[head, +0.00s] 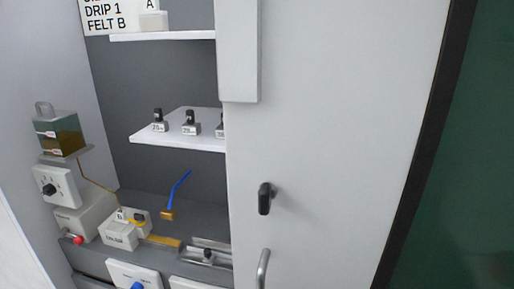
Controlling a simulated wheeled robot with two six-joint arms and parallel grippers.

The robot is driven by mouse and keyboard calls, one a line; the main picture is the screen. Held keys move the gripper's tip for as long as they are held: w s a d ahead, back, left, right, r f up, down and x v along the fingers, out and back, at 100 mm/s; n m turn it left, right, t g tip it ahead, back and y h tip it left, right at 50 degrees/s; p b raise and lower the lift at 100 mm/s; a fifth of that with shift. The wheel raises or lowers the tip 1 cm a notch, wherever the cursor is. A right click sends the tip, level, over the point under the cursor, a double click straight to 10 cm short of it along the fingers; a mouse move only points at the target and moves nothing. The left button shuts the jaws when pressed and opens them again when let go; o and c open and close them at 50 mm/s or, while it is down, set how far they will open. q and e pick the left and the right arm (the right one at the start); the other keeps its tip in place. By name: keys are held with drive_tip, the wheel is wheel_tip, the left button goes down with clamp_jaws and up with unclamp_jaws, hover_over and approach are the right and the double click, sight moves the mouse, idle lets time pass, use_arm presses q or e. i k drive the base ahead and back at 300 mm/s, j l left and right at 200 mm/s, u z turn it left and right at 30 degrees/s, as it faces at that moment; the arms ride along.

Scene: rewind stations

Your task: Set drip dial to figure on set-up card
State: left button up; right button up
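The set-up card (106,16) is at the top left, cut by the frame's top edge. Its readable lines say "DRIP 1" and "FELT B". A white plate with a black knob (48,189) is at the left, below an oil tank (60,134). It looks like the drip dial, but its marks are too small to read, so I cannot tell its setting. A second white panel with a blue knob (137,285) is cut by the bottom edge. Neither of my grippers is in view.
A large pale door (335,120) with a black latch (265,198) and a grey handle (263,268) stands right of the open bay. A shelf (175,141) holds several small tagged blocks. Below are a white box (120,233), a blue-handled tool (177,187) and a red knob (78,240).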

sight(49, 190)
drive_tip(key=u, duration=1.5)
drive_tip(key=i+j, duration=0.6)
drive_tip(key=i+j+z, duration=0.15)
drive_tip(key=z, duration=0.2)
drive_tip(key=i+j+z, duration=0.15)
drive_tip(key=z, duration=0.25)
drive_tip(key=i+j+z, duration=0.1)
drive_tip(key=j+z, duration=0.25)
